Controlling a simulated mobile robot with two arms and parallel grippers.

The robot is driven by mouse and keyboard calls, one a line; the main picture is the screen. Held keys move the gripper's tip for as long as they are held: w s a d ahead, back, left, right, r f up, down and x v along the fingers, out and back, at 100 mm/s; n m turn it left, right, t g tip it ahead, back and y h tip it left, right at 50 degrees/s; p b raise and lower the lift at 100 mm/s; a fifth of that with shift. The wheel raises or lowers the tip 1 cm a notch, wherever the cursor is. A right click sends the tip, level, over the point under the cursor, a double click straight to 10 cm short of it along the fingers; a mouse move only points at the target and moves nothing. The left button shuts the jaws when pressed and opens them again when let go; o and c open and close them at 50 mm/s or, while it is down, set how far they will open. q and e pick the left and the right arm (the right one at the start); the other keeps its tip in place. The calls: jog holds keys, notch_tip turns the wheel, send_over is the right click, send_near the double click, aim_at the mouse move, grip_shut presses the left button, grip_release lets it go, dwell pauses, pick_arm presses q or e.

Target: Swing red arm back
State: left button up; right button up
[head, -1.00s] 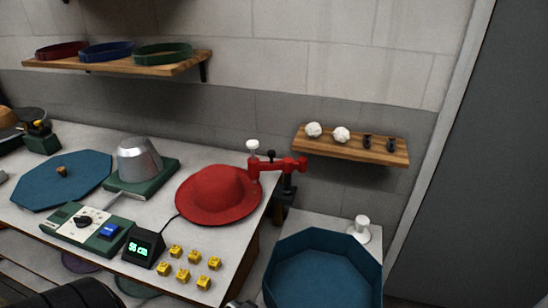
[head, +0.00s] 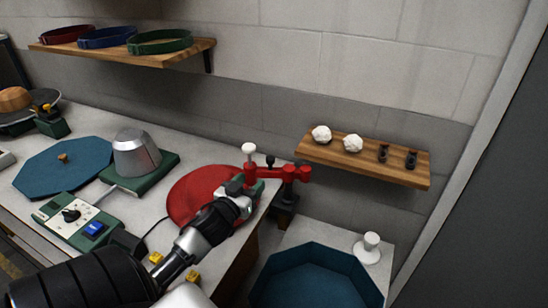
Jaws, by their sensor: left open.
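The red arm (head: 288,173) is mounted on a dark post at the bench's right corner. It reaches left to a red end below a white knob (head: 249,149), at the edge of the red hat (head: 190,193). A small black knob (head: 270,160) stands on it. My left gripper (head: 248,184) is open, in front of the red arm's left end and over the hat's right part. I cannot tell whether it touches the arm. My right gripper is out of view.
A blue octagonal tub (head: 312,248) stands at the lower right, beside a white knob-shaped stand (head: 368,247). A wooden shelf (head: 390,172) is on the wall behind. A metal hat form (head: 136,153) and a control box (head: 77,219) stand to the left.

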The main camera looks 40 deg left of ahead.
aim_at(268, 162)
pick_arm(q)
jog(key=x, duration=0.4)
jog(key=p+x, duration=0.1)
jog(key=x, duration=0.3)
jog(key=shift+w+r+p, duration=0.2)
jog(key=shift+w+p, duration=0.1)
jog(key=shift+w+a, duration=0.15)
jog(key=shift+w, duration=0.4)
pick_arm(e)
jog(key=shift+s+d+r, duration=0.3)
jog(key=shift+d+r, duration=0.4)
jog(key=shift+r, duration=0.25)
pick_arm(q)
jog(key=shift+w, duration=0.1)
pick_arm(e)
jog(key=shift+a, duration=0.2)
pick_arm(q)
jog(key=shift+c, duration=1.2)
grip_shut()
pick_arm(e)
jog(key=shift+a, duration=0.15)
